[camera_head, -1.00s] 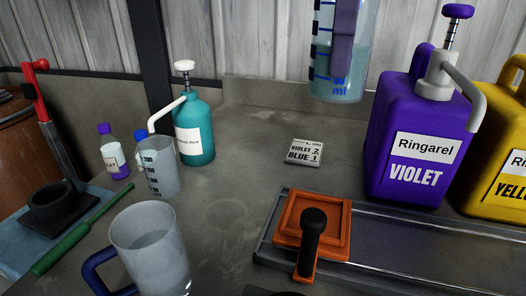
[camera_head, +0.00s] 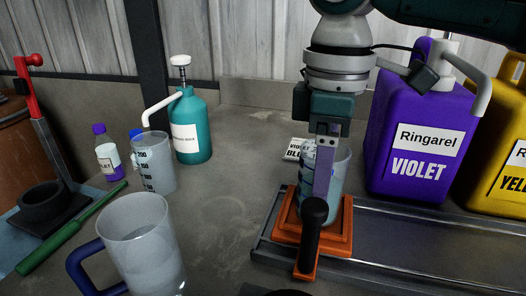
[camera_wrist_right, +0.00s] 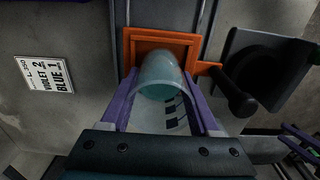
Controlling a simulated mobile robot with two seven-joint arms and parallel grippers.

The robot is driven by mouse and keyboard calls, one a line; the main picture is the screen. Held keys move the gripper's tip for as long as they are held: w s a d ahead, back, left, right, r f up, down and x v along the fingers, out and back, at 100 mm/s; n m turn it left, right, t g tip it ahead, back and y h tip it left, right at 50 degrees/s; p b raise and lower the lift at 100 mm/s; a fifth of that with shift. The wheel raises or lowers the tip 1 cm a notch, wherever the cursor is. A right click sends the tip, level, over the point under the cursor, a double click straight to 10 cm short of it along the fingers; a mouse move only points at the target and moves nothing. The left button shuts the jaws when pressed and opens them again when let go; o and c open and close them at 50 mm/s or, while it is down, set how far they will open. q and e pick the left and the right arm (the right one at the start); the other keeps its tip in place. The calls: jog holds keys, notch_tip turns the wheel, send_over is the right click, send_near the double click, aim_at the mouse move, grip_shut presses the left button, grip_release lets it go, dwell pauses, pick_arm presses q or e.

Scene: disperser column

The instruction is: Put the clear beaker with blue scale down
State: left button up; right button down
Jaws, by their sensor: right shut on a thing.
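The clear beaker with blue scale (camera_head: 343,172) holds some pale blue liquid. It also shows in the right wrist view (camera_wrist_right: 158,78), between the purple fingers. My right gripper (camera_head: 325,188) comes down from above and is shut on the beaker, which is upright. The beaker is over the orange square plate (camera_head: 284,232) with the black handle. Its base overlaps the plate, but I cannot tell whether it touches. A finger and the black handle hide part of the beaker. My left gripper is out of view.
The violet canister (camera_head: 415,120) stands right of the gripper, a yellow canister (camera_head: 505,150) beyond it. A label card (camera_head: 296,149) lies behind the beaker. At left are a blue-handled jug (camera_head: 142,245), a dark-scaled beaker (camera_head: 155,165) and a teal pump bottle (camera_head: 190,125). The middle counter is clear.

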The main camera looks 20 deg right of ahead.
jog(key=shift+c, duration=0.6)
grip_release()
notch_tip(320, 180, up, 12)
jog(key=p, duration=0.1)
